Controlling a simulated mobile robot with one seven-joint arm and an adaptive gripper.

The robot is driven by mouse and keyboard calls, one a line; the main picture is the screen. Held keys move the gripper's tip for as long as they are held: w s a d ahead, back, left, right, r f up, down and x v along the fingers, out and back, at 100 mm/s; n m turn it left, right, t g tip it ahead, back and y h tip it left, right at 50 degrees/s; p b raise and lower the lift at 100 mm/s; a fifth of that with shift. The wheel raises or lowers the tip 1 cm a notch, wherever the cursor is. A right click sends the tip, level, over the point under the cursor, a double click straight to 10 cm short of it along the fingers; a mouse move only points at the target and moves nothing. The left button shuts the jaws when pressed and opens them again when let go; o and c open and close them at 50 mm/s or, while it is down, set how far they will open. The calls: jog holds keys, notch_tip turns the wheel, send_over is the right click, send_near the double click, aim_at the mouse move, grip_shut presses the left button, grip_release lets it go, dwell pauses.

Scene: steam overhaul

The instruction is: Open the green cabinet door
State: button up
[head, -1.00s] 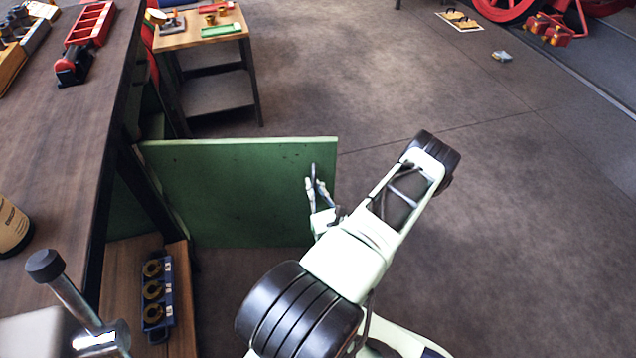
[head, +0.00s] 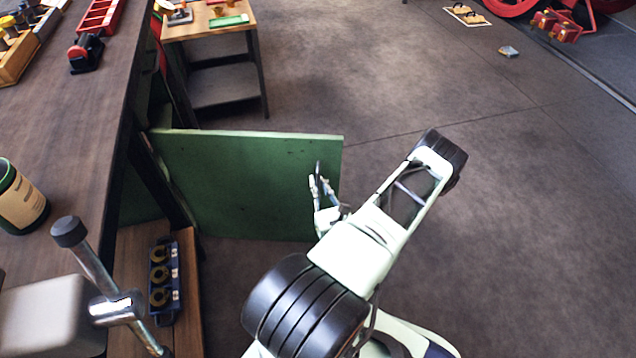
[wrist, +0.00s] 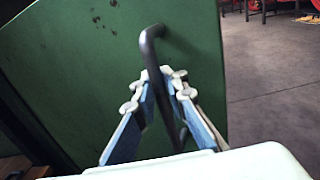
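The green cabinet door (head: 245,185) stands swung out from under the workbench, well away from the cabinet front; it fills much of the wrist view (wrist: 85,60). Its dark bent bar handle (wrist: 152,45) is near the door's free edge and also shows in the head view (head: 318,168). My gripper (wrist: 163,82) has its two fingers on either side of the handle bar, closed in close around it. In the head view my gripper (head: 320,185) is at the door's right part. Finger contact with the bar is partly hidden.
The open cabinet's wooden shelf (head: 130,265) holds a blue block with brass rings (head: 165,280). The workbench (head: 70,130) runs along the left. A small side table (head: 215,30) stands behind the door. Floor to the right (head: 520,220) is clear.

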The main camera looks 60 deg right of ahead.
jog(key=o, duration=0.4)
jog(key=shift+c, duration=0.2)
notch_tip(320, 180, up, 10)
dwell(0.4)
dwell(0.5)
